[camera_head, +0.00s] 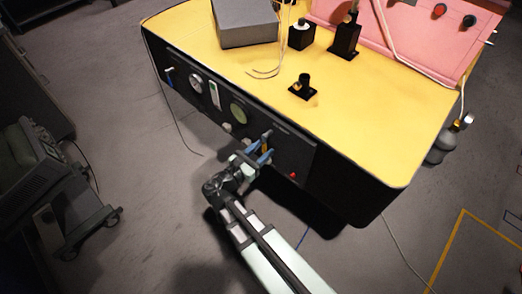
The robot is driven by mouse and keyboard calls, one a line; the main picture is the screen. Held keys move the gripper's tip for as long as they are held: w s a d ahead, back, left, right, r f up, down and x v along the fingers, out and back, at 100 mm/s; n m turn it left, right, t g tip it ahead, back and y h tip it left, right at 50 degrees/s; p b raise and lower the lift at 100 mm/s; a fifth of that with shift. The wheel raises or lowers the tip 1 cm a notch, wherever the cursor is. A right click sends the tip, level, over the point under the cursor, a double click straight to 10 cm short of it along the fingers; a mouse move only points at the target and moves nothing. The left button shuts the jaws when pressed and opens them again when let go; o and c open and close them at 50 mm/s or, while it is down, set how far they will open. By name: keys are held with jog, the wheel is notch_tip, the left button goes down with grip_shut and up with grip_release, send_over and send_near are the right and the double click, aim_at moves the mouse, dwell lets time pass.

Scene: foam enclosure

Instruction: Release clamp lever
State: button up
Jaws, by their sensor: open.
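A small dark lever with an orange part (266,142), which looks like the clamp lever, sticks out from the black front panel (306,152) of the yellow-topped bench. My gripper (261,151) is at the panel, right at this lever, with its blue-tipped fingers apart. The fingers appear to be on either side of the lever, but I cannot tell whether they touch it. The fingers partly hide the lever's lower part and its mount.
The panel also carries a gauge (195,84), a green round dial (238,112) and a red button (293,175). A grey box (245,22) and black fixtures (345,38) stand on the yellow top (375,120). A wheeled cart (60,190) is at left; floor between is clear.

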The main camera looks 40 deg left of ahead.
jog(key=shift+c, duration=0.4)
grip_shut()
